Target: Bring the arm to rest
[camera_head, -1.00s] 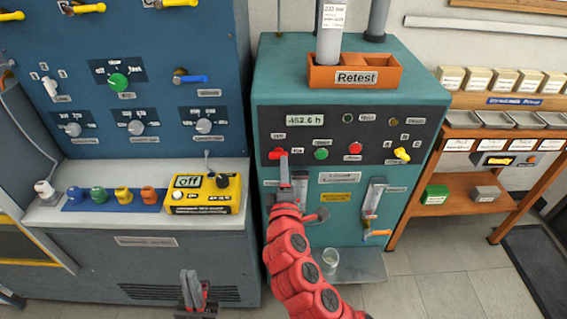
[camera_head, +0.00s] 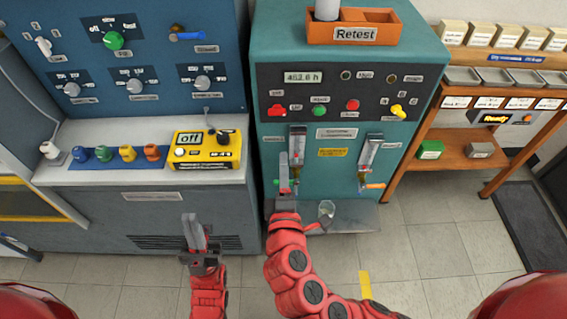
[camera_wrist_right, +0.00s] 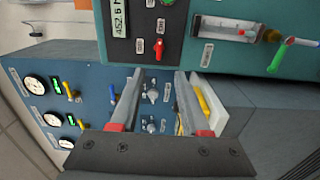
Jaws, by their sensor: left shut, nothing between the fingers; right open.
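My right gripper (camera_head: 291,160) is in front of the teal test bench (camera_head: 325,158), below the red switch (camera_head: 276,111) and clear of it. Its fingers overlap the left flow meter (camera_head: 298,137) in the head view. In the right wrist view the two fingers (camera_wrist_right: 158,95) are spread, with no object held between them, and the red switch (camera_wrist_right: 159,46) shows beyond and above them. My left gripper (camera_head: 194,222) is shut and empty, in front of the grey lower cabinet.
A clear cup (camera_head: 326,210) stands on the bench's low shelf (camera_head: 350,216), close beside my right wrist. A yellow meter (camera_head: 207,150) sits on the ledge at left. A wooden rack (camera_head: 470,139) stands at right. The floor (camera_head: 430,245) in front is open.

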